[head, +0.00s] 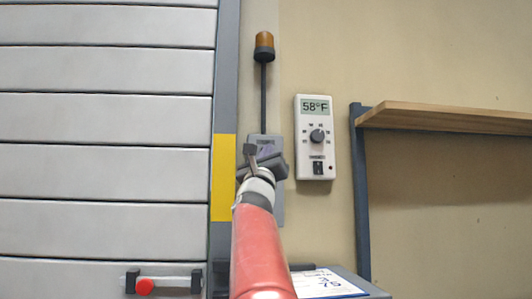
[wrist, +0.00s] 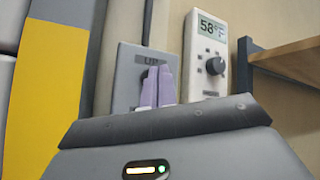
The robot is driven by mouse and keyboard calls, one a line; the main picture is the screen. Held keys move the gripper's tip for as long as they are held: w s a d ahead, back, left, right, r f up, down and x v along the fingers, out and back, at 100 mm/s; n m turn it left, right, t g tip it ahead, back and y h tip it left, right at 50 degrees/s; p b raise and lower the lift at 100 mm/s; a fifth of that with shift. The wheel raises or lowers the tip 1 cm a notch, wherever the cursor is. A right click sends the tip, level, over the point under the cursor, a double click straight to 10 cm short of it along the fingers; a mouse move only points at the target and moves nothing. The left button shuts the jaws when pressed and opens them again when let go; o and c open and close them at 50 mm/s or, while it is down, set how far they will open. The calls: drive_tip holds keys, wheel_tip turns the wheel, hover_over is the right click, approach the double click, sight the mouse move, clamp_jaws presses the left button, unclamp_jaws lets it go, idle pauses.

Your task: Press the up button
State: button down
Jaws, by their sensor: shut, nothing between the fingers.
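The grey control panel (wrist: 128,62) is on the wall beside the door frame, with the label "UP" at its top in the wrist view. A dark round button (wrist: 144,75) shows just below that label, partly hidden behind my fingers. My gripper (wrist: 158,72) is shut and empty, its purple fingertips in front of the panel at the button's right side. I cannot tell whether they touch it. The lower part of the panel is hidden in both views.
A white thermostat (head: 316,137) reading 58°F hangs right of the panel. A wooden shelf (head: 450,117) on a dark post is farther right. An orange beacon (head: 264,42) stands above the panel. A slatted shutter door (head: 105,120) fills the left, with a yellow strip (head: 222,177) along its frame.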

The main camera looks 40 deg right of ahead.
drive_tip(key=shift+w+d, duration=0.1)
drive_tip(key=shift+w+d, duration=0.15)
drive_tip(key=shift+w, duration=0.1)
